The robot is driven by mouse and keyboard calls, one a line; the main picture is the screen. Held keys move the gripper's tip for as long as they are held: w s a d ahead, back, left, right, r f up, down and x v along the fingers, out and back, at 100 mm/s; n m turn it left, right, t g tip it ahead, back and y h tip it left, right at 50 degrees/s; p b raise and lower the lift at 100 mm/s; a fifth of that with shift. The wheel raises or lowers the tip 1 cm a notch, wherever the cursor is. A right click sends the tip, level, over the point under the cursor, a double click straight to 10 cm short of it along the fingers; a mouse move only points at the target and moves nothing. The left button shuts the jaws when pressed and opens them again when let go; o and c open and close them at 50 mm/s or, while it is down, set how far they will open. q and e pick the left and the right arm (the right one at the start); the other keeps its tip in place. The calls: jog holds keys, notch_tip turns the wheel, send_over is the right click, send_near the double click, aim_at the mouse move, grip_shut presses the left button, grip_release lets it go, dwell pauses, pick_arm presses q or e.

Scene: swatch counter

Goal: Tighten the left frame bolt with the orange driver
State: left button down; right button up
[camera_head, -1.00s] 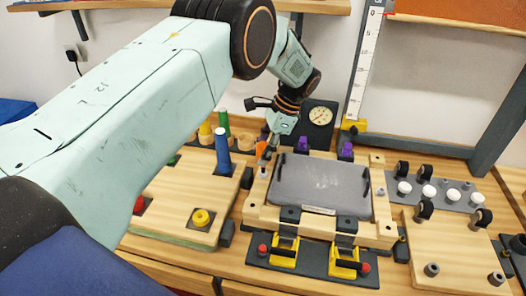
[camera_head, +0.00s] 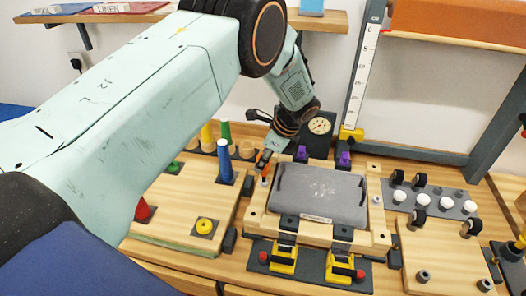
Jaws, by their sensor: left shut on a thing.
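The wooden frame (camera_head: 255,221) holds a grey panel (camera_head: 320,194) in the middle of the counter. My left gripper (camera_head: 268,156) is over the frame's back left corner, shut on the orange driver (camera_head: 263,161). The driver points down, roughly upright. The left frame bolt (camera_head: 264,181) is a small pale piece directly below it. I cannot tell whether the tip touches the bolt. Part of the driver is hidden by the gripper. Another bolt (camera_head: 377,200) shows on the frame's right side. My right gripper is not in view.
Yellow clamps (camera_head: 283,261) sit at the frame's front and purple pieces (camera_head: 344,158) at its back. A round gauge (camera_head: 319,126) stands behind. A peg board (camera_head: 185,194) with a blue cone (camera_head: 225,162) is left; wheels and white knobs (camera_head: 448,202) are right.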

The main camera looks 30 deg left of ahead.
pick_arm(q)
jog(key=m+t+p, duration=0.1)
jog(key=m, duration=0.1)
jog(key=m+p, duration=0.1)
jog(key=m, duration=0.1)
jog(key=shift+s+r+m+t+p, duration=0.15)
jog(key=shift+m+t+p, duration=0.15)
jog(key=shift+t, duration=0.1)
jog(key=shift+m+t, duration=0.3)
jog(key=shift+m, duration=0.4)
jog(key=shift+f+m+t+h, duration=0.25)
jog(key=shift+m+t+h, duration=0.15)
jog(key=shift+m, duration=1.1)
jog(key=c, duration=1.2)
grip_release()
jog(key=shift+o, duration=0.2)
jog(key=shift+r, duration=0.1)
